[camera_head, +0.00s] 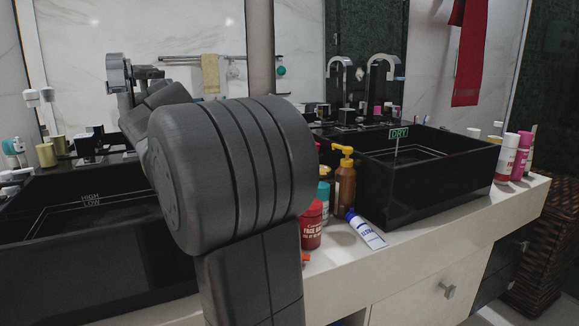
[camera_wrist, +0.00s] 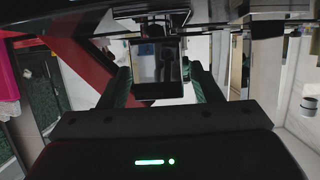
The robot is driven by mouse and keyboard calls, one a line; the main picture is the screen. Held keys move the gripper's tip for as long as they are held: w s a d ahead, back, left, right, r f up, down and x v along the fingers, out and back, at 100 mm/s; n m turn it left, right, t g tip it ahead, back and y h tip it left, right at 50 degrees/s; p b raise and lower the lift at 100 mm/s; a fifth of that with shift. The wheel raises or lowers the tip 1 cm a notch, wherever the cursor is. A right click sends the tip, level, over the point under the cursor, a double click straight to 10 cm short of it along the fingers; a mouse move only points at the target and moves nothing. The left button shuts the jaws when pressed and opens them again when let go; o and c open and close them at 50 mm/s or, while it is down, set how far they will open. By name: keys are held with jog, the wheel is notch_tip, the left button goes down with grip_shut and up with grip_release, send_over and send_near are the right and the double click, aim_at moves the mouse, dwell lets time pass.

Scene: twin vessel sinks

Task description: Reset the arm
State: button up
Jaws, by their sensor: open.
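My arm rises through the middle of the head view, and its large ribbed joint hides part of the counter and the left sink. My gripper (camera_head: 122,75) is at the upper left, raised above the left black sink (camera_head: 95,250) and in front of the mirror. In the wrist view my gripper (camera_wrist: 160,88) has its two fingers spread apart. A dark square-framed shape (camera_wrist: 158,97) shows between them; I cannot tell what it is or how near. Nothing is clearly held.
A brown pump bottle (camera_head: 345,180), a red bottle (camera_head: 311,228) and a tilted white tube (camera_head: 366,230) stand or lie between the sinks. A white and red can (camera_head: 507,157) is at the right end.

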jog(key=shift+w+a+f, duration=0.2)
jog(key=shift+w+a, duration=0.1)
jog(key=shift+w, duration=0.35)
jog(key=p, duration=0.2)
jog(key=shift+r+p, duration=0.25)
jog(key=shift+p, duration=0.1)
jog(key=shift+a+p, duration=0.1)
jog(key=shift+p, duration=0.35)
jog(key=p, duration=0.4)
jog(key=shift+w+a+f+n+y, duration=0.1)
jog(key=shift+w+a+n+y, duration=0.05)
jog(key=shift+n+y, duration=0.25)
jog(key=p, duration=0.6)
jog(key=n+g+y+p, duration=0.1)
jog(key=p, duration=0.6)
jog(key=shift+d, duration=0.25)
jog(key=p, duration=0.3)
jog(key=n+g+y+p, duration=0.1)
jog(key=p, duration=0.2)
jog(key=shift+s+a+y, duration=0.1)
jog(key=shift+s+y, duration=0.15)
jog(key=shift+y, duration=0.05)
jog(key=shift+f+n+p, duration=0.1)
jog(key=shift+n+p, duration=0.4)
jog(key=shift+p, duration=0.3)
jog(key=shift+s+g, duration=0.15)
jog(key=shift+g, duration=0.15)
